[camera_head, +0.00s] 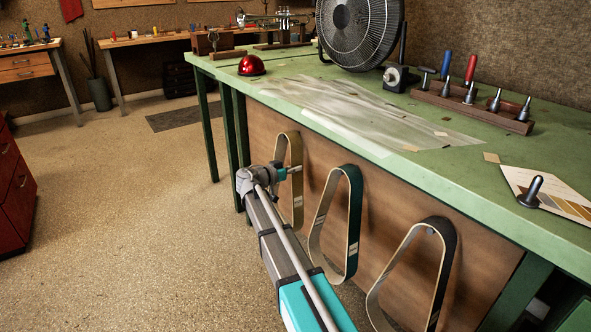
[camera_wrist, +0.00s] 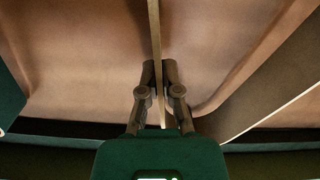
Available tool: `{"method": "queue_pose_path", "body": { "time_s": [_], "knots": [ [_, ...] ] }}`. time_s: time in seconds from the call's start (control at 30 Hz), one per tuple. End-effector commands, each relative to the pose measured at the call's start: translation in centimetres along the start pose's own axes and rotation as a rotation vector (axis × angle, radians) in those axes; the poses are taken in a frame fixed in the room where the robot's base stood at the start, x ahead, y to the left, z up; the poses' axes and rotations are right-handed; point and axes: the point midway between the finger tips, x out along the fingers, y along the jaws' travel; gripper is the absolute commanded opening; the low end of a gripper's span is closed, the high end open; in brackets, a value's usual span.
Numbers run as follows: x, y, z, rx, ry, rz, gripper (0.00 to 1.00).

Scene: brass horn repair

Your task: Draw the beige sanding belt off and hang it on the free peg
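The beige sanding belt (camera_head: 297,205) hangs as a tall loop at the left of the wooden panel under the green bench. My gripper (camera_head: 296,170) is at the belt's right side, about halfway down the loop. In the wrist view, my gripper's fingers (camera_wrist: 160,75) are close together with the thin belt edge (camera_wrist: 155,30) running between them, and they appear shut on it. The belt's top still lies against the panel. I cannot make out its peg or a free peg in either view.
A dark green belt (camera_head: 355,215) and a dark grey belt (camera_head: 445,275) hang to the right on the wooden panel (camera_head: 395,205). The green bench top (camera_head: 455,178) overhangs them. A fan (camera_head: 358,30) and a tool rack (camera_head: 470,108) stand on it. The floor at left is open.

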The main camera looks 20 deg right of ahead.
Motion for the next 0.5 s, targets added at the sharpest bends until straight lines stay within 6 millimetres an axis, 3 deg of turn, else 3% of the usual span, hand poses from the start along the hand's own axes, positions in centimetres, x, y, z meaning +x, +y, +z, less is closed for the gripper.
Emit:
{"method": "queue_pose_path", "body": {
  "time_s": [0.1,0.33,0.5],
  "knots": [
    [0.00,0.00,-0.02,0.000,0.000,0.000,0.00],
    [0.00,0.00,-0.02,0.000,0.000,0.000,0.46],
    [0.00,0.00,-0.02,0.000,0.000,0.000,0.49]
  ]
}}
